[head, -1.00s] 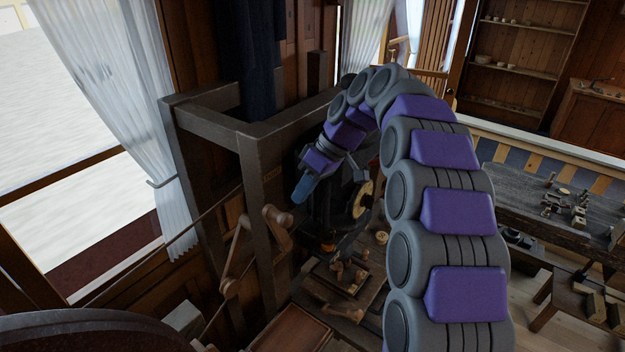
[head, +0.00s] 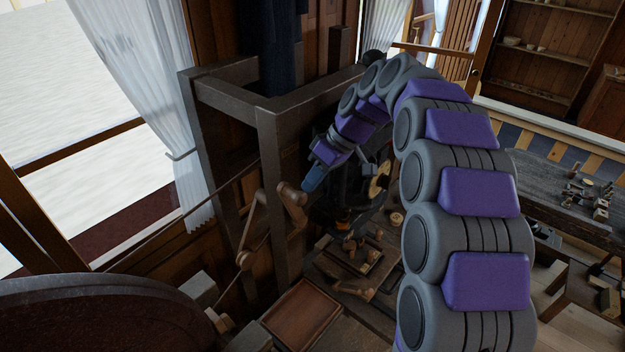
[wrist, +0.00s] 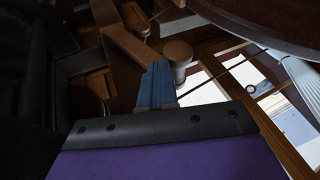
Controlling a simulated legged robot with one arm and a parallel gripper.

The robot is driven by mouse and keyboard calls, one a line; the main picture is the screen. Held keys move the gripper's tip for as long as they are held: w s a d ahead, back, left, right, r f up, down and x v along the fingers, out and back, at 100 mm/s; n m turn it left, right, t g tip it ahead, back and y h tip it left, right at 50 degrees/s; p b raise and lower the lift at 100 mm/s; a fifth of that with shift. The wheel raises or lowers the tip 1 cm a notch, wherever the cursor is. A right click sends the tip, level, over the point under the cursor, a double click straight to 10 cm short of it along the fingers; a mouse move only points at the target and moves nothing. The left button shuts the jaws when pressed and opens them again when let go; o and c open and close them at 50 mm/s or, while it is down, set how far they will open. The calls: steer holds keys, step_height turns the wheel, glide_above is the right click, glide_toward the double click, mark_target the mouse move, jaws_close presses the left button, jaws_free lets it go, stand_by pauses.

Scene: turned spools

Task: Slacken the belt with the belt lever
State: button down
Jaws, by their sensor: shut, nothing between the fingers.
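A wooden crank-like lever (head: 260,217) with a rounded knob (head: 291,194) stands at the front post of the dark frame; I take it to be the belt lever. In the wrist view the lever arm (wrist: 124,42) and its knob (wrist: 178,52) are just beyond my fingertips. My gripper (head: 313,180) is shut and empty, its blue fingers close to the knob at upper right. In the wrist view the blue fingers (wrist: 157,82) overlap the knob's near side; I cannot tell whether they touch. A thin belt (head: 185,205) runs from the frame towards the big wheel (head: 85,318).
The dark timber frame (head: 268,150) rises beside the lever. Below are a brown tray (head: 301,314) and a bench with small turned pieces (head: 362,255). A second workbench (head: 560,190) stands at right. A white curtain (head: 150,100) hangs at left.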

steer(key=shift+s+f+t+h+b, duration=0.15)
steer(key=shift+s+t+b, duration=0.1)
steer(key=shift+s+b, duration=0.3)
steer(key=shift+s+f+t+h+b, duration=0.15)
steer(key=shift+s+t+b, duration=0.15)
steer(key=shift+b, duration=0.35)
steer(key=s+a+f+n+t+h+b, duration=0.1)
steer(key=s+a+f+t+h+b, duration=0.1)
steer(key=s+a+t+b, duration=0.1)
steer(key=shift+s+a+f+h+b, duration=0.25)
steer(key=shift+s+a+b, duration=0.5)
steer(key=shift+s+b, duration=0.6)
steer(key=shift+w, duration=0.15)
